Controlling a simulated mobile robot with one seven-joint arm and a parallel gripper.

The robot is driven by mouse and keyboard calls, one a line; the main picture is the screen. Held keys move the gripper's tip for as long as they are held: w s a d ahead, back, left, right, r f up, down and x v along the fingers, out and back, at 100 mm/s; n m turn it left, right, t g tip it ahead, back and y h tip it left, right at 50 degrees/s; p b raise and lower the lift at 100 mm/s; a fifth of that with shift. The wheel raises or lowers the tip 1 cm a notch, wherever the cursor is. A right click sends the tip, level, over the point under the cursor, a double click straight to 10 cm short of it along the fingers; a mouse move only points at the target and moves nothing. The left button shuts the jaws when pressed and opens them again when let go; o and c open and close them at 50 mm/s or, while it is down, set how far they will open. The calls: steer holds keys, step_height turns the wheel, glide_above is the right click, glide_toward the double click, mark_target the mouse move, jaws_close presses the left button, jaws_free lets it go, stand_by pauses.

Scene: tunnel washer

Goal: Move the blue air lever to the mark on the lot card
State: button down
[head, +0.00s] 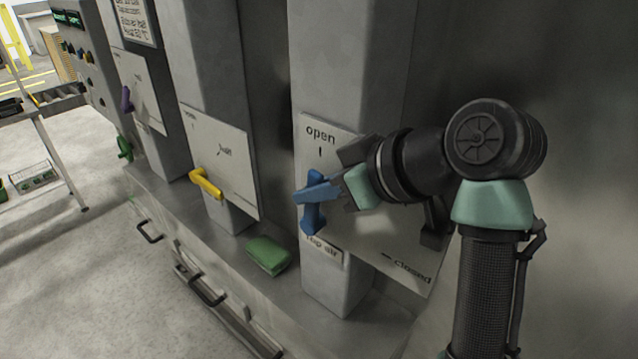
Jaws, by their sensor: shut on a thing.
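The blue air lever (312,217) is mounted on a pale plate (385,237) on the right-hand grey column. The plate reads "open" at its top, with a short tick below, and "closed" at its lower right, also with a tick. A small label below the lever seems to read "top air". My gripper (326,190) reaches in from the right and is shut on the lever's upper part. The gripper partly hides the lever and the plate behind it. A framed card with dark text (137,20) hangs at the top left; its text is too small to read, and I cannot tell whether it is the lot card.
A yellow lever (207,183) is on the middle plate, and a purple lever (127,99) is on the left plate. A green valve handle (124,148) sits at the left. Open floor lies to the lower left.

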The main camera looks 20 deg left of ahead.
stand_by(0.4)
steer(key=c, duration=1.2)
jaws_free()
steer(key=shift+o, duration=0.2)
steer(key=b+v, duration=0.4)
steer(key=v, duration=0.9)
steer(key=shift+r+b, duration=0.15)
steer(key=shift+b, duration=0.2)
steer(key=shift+a, duration=0.15)
